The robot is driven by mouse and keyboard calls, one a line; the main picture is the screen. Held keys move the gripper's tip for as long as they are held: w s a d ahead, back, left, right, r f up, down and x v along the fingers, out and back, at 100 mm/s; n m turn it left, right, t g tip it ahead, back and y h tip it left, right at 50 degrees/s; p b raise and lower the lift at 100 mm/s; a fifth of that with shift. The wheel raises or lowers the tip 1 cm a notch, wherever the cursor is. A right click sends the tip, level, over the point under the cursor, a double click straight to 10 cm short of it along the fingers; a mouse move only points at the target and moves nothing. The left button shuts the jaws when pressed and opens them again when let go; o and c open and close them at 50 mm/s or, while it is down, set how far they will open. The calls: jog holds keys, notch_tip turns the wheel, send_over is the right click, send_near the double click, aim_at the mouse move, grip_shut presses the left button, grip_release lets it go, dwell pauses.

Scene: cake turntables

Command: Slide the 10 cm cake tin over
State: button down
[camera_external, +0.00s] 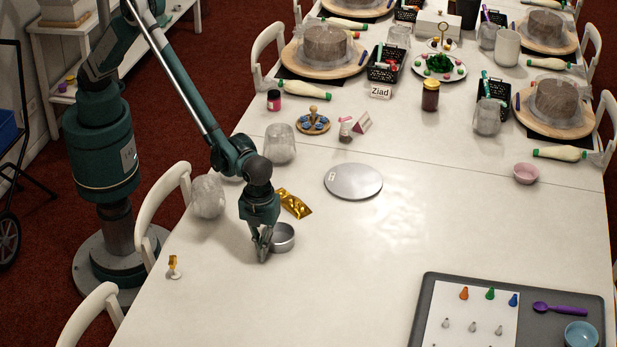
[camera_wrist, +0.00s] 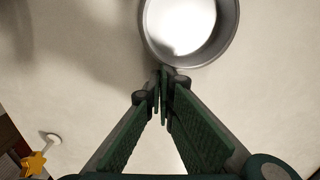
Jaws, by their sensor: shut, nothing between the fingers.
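A small round silver cake tin (camera_external: 283,238) stands on the white table, just right of my gripper. In the wrist view the open-topped tin (camera_wrist: 232,30) fills the top middle, with its pale inside showing. My gripper (camera_external: 264,256) is low over the table, its fingers pointing down beside the tin's left side. In the wrist view my gripper (camera_wrist: 164,80) has its fingertips together with nothing between them. The tips are at or very close to the tin's near wall; I cannot tell whether they touch.
A gold packet (camera_external: 295,204) lies behind the tin, and a round silver scale (camera_external: 353,182) is further back right. A clear bag (camera_external: 208,196) sits left. A grey tray (camera_external: 427,290) is at front right. The table between tin and tray is clear.

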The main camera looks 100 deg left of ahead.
aim_at(259, 267)
jog(key=shift+d, duration=0.1)
jog(key=shift+d, duration=0.5)
jog(key=d, duration=0.3)
jog(key=shift+r, duration=0.1)
notch_tip(259, 267, up, 10)
jog(key=p, duration=0.1)
jog(key=shift+a, duration=0.15)
jog(key=shift+w+p, duration=0.1)
jog(key=shift+p, duration=0.2)
jog(key=w+a+n+p, duration=0.2)
jog(key=w+a+n, duration=0.8)
jog(key=w+n, duration=0.4)
jog(key=shift+w+r+n, duration=0.3)
jog(key=shift+n, duration=1.3)
